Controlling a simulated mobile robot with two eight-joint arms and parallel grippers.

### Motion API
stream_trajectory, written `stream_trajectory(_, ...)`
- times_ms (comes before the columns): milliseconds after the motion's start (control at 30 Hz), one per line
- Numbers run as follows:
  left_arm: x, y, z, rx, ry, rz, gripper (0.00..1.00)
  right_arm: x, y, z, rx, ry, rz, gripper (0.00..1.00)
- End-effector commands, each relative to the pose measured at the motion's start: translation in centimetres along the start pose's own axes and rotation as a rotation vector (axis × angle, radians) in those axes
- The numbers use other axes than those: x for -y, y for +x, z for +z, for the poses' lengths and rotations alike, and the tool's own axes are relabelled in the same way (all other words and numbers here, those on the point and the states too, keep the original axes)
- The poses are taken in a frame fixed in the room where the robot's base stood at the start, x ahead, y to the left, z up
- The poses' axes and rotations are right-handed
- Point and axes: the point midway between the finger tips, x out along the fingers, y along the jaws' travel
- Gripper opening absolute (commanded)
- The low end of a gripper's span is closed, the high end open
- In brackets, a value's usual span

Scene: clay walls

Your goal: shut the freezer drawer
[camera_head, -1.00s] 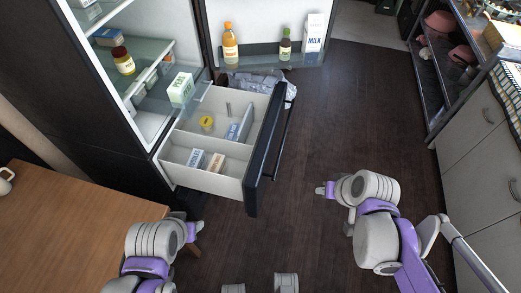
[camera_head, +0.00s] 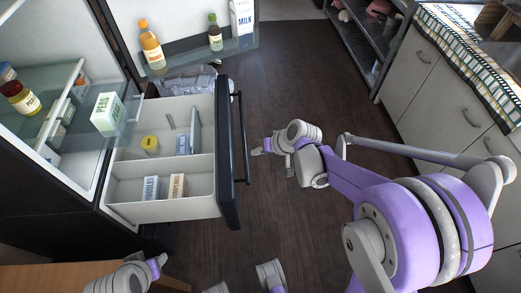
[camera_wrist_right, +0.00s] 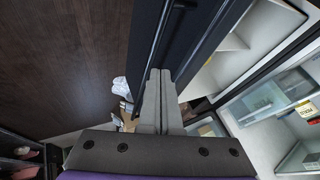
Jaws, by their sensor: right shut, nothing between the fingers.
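The freezer drawer (camera_head: 213,206) stands pulled out below the fridge, with a dark front panel (camera_head: 229,160) and a long bar handle (camera_head: 241,140). In it are a yellow-lidded jar (camera_head: 150,145) and several boxes, such as a blue-white one (camera_head: 151,188) and an orange-white one (camera_head: 177,186). My right gripper (camera_head: 257,152) is shut and empty, just outside the handle, apparently apart from it. In the right wrist view its fingers (camera_wrist_right: 160,95) point along the dark front (camera_wrist_right: 205,45); contact is unclear. My left gripper (camera_head: 158,262) is low at left, away from the drawer; its jaws are unclear.
The open fridge door (camera_head: 190,50) holds bottles and a milk carton (camera_head: 242,20) behind the drawer. A wooden table (camera_head: 70,278) is at lower left. Counter cabinets (camera_head: 440,100) line the right. Dark floor (camera_head: 290,90) lies open between.

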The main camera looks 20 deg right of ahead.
Motion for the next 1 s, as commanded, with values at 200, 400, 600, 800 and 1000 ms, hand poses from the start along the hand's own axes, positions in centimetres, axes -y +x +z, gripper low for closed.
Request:
stream_trajectory(200,0.0,1.4,0.6,0.005,0.000,0.000,0.50,0.0,4.9,0.1,0.002,-0.001,-0.001,0.00)
stream_trajectory(400,0.0,1.3,0.5,0.005,0.000,0.000,0.50,2.8,5.8,0.1,0.002,-0.002,-0.001,0.00)
stream_trajectory(600,0.0,1.4,0.6,0.005,0.000,0.000,0.50,3.5,6.2,0.0,0.000,0.000,0.001,0.00)
stream_trajectory(800,0.0,1.4,0.6,0.005,0.000,0.000,0.50,3.5,6.2,0.0,0.000,0.000,0.001,0.00)
stream_trajectory(1000,0.0,1.4,0.6,0.005,0.000,0.000,0.50,3.7,6.2,0.0,0.000,0.000,0.001,0.00)
